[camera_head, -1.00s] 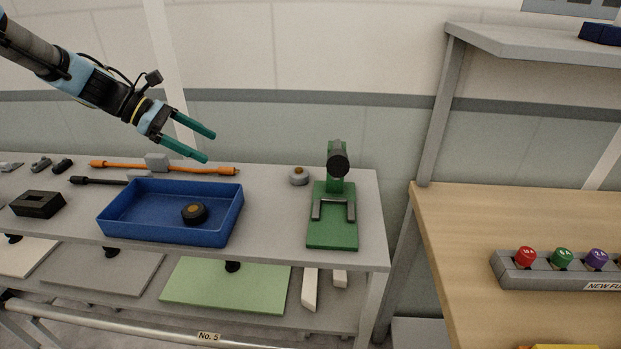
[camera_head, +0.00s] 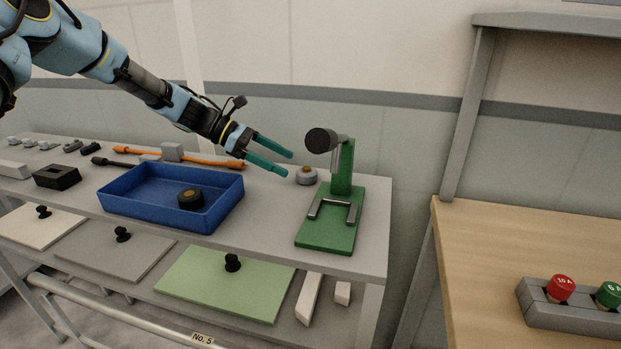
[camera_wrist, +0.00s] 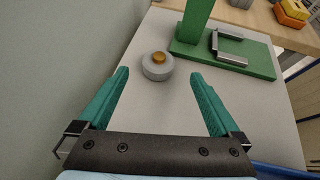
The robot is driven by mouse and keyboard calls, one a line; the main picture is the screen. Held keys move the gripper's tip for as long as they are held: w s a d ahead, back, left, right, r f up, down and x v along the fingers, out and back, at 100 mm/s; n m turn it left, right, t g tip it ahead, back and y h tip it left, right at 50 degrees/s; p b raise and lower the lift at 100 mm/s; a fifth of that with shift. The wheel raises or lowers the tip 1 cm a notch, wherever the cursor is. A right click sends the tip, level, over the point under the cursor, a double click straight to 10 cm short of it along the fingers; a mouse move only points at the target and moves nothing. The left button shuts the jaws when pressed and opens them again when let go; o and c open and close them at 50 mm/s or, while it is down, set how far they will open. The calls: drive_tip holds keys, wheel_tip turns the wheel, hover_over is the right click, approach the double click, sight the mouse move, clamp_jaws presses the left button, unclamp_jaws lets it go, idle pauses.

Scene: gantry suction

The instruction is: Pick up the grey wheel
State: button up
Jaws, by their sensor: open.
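The grey wheel (camera_head: 307,175) lies flat on the grey shelf top, left of the green stand. It is a small disc with an orange-brown hub. In the wrist view the grey wheel (camera_wrist: 157,66) sits ahead of the fingertips, roughly between their lines and apart from both. My gripper (camera_head: 289,164) has two green fingers, open and empty, just left of the wheel in the head view. The open gripper also shows in the wrist view (camera_wrist: 160,77).
A green stand (camera_head: 329,232) with a metal handle stands right of the wheel. A blue tray (camera_head: 140,207) holding a black wheel (camera_head: 190,197) is at left. A wall runs behind the shelf.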

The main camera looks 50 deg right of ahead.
sight(302, 170)
drive_tip(key=p+x, duration=0.2)
drive_tip(key=x, duration=0.2)
drive_tip(key=shift+s+d, duration=0.2)
drive_tip(key=shift+d, duration=0.1)
drive_tip(key=shift+s+d+f, duration=0.3)
drive_tip(key=shift+s+f, duration=0.05)
drive_tip(key=shift+f, duration=0.1)
drive_tip(key=c, duration=1.5)
